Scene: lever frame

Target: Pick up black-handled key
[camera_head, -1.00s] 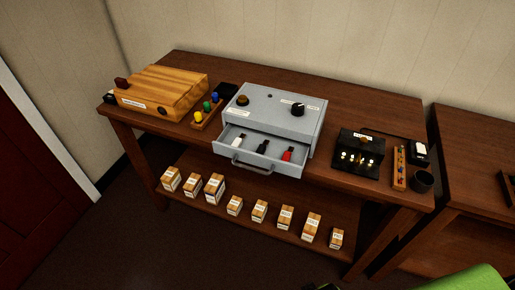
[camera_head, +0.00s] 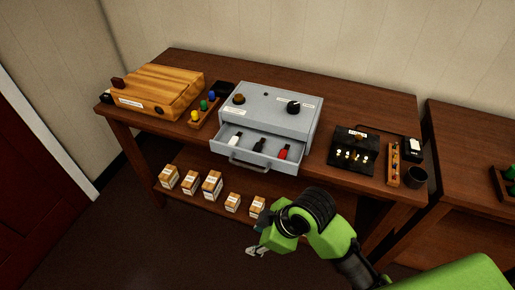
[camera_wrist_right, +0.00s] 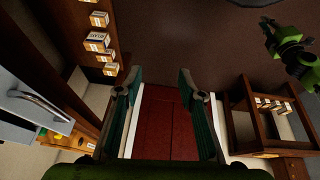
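The black-handled key (camera_head: 259,145) lies in the open drawer (camera_head: 268,161) of the grey box (camera_head: 268,110), between a white-handled key (camera_head: 235,139) and a red-handled key (camera_head: 284,152). My right gripper (camera_head: 257,251) is in front of the table, below the drawer and clear of it. In the right wrist view it is open (camera_wrist_right: 160,82), with its two fingers wide apart and nothing between them. That view also shows the drawer handle (camera_wrist_right: 40,105) at the left edge. A green arm part at its upper right looks like my left arm, but its fingers cannot be made out.
Several small labelled boxes (camera_head: 212,184) stand on the lower shelf; my right arm hides part of it. A wooden box (camera_head: 158,92) is at the table's left.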

